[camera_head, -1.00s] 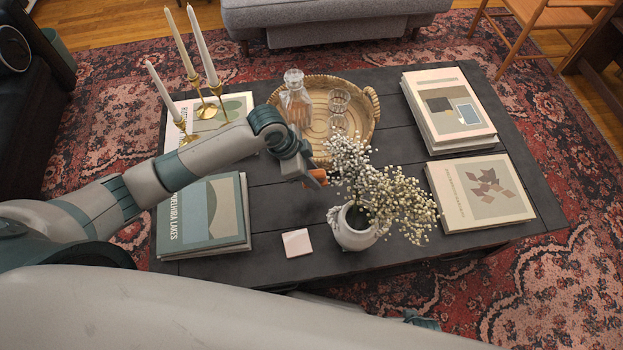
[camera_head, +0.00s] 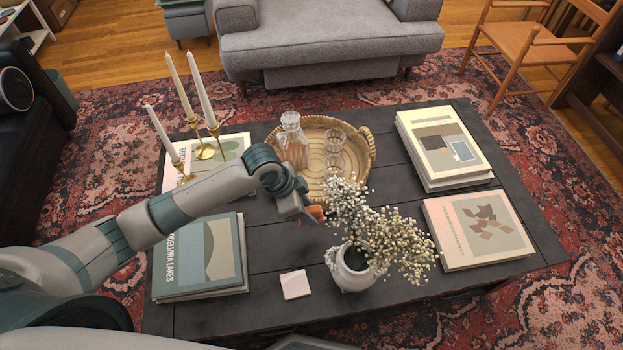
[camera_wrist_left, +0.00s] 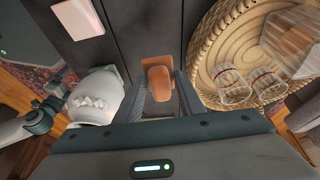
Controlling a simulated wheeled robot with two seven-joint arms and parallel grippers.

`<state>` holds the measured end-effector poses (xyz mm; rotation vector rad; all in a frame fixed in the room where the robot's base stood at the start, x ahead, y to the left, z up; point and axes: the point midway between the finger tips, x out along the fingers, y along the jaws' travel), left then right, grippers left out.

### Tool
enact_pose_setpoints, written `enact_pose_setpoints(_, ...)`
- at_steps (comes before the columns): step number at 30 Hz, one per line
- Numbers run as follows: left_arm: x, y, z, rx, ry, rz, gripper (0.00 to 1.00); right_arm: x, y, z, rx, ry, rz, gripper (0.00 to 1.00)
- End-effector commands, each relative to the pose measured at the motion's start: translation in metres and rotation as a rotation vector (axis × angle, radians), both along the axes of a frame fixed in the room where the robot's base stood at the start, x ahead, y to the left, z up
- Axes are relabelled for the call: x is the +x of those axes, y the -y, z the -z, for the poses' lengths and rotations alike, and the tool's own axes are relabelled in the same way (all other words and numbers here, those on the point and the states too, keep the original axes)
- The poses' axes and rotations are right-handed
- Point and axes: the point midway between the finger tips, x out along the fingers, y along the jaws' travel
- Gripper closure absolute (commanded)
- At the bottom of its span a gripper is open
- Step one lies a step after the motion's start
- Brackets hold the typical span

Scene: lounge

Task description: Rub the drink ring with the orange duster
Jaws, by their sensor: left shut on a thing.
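My left gripper (camera_head: 311,215) is shut on the orange duster (camera_head: 316,212), above the dark coffee table (camera_head: 265,255) between the wicker tray and the flower vase. In the left wrist view the duster (camera_wrist_left: 158,83) sits between the two fingers (camera_wrist_left: 160,92), with its orange-brown block towards the table. I cannot tell whether it touches the wood. I cannot make out the drink ring in either view; the duster, gripper or flowers may hide it. Part of my right arm (camera_wrist_left: 35,120) shows at the left of the wrist view, its jaws unclear.
The white vase (camera_head: 350,275) with flowers stands close to the right. A wicker tray (camera_head: 368,150) holds a decanter (camera_head: 292,145) and glasses. Books (camera_head: 200,250) and a candle holder (camera_head: 205,150) are left; more books (camera_head: 478,228) right. A pale square (camera_head: 295,284) lies in front.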

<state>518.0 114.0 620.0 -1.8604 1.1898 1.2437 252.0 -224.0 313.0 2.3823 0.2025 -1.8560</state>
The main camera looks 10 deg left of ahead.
Motion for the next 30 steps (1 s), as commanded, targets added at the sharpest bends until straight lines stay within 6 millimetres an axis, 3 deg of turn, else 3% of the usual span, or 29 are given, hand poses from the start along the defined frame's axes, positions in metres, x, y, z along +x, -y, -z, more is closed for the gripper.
enact_pose_setpoints(8,0.003,-0.017,-0.052,-0.002,0.003,-0.266,0.83,0.009,-0.012,0.000,0.019,0.064,-0.008,0.00)
enact_pose_setpoints(21,0.003,-0.069,-0.152,-0.002,0.004,-0.911,0.83,0.023,-0.028,-0.006,0.053,0.191,-0.022,0.00)
enact_pose_setpoints(30,-0.001,-0.089,-0.179,-0.001,0.001,-1.129,0.83,0.027,-0.033,-0.007,0.063,0.230,-0.026,0.00)
